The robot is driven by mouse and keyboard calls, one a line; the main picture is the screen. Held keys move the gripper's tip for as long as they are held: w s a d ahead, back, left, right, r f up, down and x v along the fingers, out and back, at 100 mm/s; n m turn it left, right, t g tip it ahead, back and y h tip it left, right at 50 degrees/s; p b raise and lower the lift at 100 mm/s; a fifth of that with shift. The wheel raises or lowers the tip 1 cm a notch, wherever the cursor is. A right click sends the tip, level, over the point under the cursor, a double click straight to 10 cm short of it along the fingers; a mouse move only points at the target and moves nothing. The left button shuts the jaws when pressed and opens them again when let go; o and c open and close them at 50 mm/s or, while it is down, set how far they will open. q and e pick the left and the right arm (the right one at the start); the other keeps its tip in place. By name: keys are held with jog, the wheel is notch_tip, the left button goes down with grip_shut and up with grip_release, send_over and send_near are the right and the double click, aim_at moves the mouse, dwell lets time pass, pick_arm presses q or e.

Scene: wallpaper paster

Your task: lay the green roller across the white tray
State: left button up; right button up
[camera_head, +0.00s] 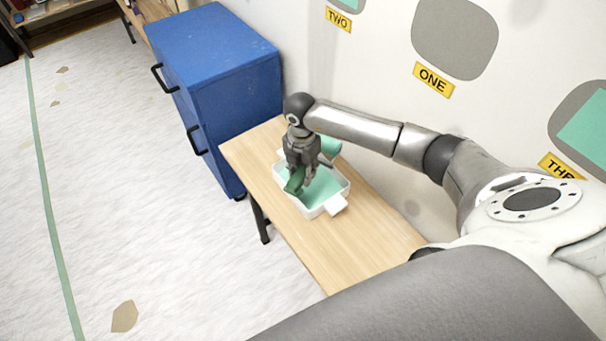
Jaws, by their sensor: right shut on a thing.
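The white tray (341,188) sits on a narrow wooden table and has light green inside it. My right gripper (302,180) points down over the tray and is shut on the green roller (293,184). The roller's dark green part shows at the fingers, over the tray's left side. A green piece (330,146) shows behind the gripper at the tray's far end; I cannot tell whether it is part of the same roller. The gripper hides part of the tray and the roller. I cannot tell whether the roller touches the tray. My left gripper is not in view.
The wooden table (333,240) is bare in front of the tray. A blue cabinet (215,70) with black handles stands beyond the table's far end. The wall with yellow signs, such as ONE (433,80), runs along the right. The floor at left is mostly open.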

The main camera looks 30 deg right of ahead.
aim_at(302, 167)
jog(key=shift+w+d+f+b, duration=0.15)
jog(key=shift+w+f+b, duration=0.1)
jog(key=shift+f+b, duration=0.2)
notch_tip(302, 167, down, 3)
jog(key=b, duration=0.3)
jog(key=shift+w+d, duration=0.1)
jog(key=shift+f, duration=0.1)
jog(key=shift+f, duration=0.15)
jog(key=o, duration=1)
jog(key=shift+o, duration=0.2)
jog(key=shift+r, duration=0.25)
notch_tip(302, 167, up, 12)
